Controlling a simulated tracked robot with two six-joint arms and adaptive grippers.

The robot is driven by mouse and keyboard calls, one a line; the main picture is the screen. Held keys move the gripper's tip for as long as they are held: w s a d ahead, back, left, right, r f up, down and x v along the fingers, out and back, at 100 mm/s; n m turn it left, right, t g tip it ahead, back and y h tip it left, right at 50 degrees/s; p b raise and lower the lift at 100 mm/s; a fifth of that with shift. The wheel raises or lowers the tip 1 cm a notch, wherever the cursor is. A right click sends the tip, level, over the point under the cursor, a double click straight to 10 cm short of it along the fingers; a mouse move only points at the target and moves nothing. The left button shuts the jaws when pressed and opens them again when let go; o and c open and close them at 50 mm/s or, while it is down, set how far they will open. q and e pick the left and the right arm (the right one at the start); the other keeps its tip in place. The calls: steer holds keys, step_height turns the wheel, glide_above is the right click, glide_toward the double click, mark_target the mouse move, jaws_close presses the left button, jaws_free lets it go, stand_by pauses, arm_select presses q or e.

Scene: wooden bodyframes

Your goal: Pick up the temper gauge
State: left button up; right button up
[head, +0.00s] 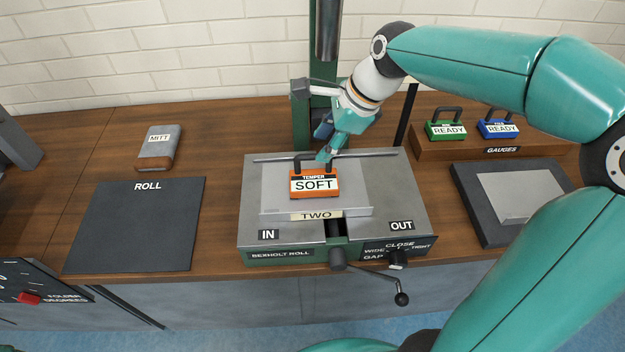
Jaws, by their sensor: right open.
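The temper gauge (314,185) is an orange block with a dark handle and a label reading "TEMPER SOFT". It stands upright on a grey sheet on top of the Bexholt roll machine (402,190), in the middle of the head view. My right gripper (325,155) comes down from the upper right, with its fingertips just above and behind the gauge's handle. It is open; whether a finger touches the handle I cannot tell. My left gripper is not in view.
A green gauge (446,130) and a blue gauge (497,129), both reading "READY", stand on a wooden gauges block (545,150) at right. A dark tray (473,210) holds a grey sheet. A mitt (157,150) and a dark "ROLL" mat (135,228) lie left. A crank (385,280) projects in front.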

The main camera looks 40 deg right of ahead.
mark_target(311, 156)
steer(key=x, duration=0.2)
steer(key=a+x, duration=0.1)
steer(key=x, duration=0.1)
steer(key=shift+a+f, duration=0.1)
steer(key=shift+f, duration=0.15)
steer(key=shift+w+f, duration=0.2)
steer(key=shift+f, duration=0.1)
steer(key=shift+c, duration=0.3)
jaws_close()
steer(key=shift+r, duration=0.1)
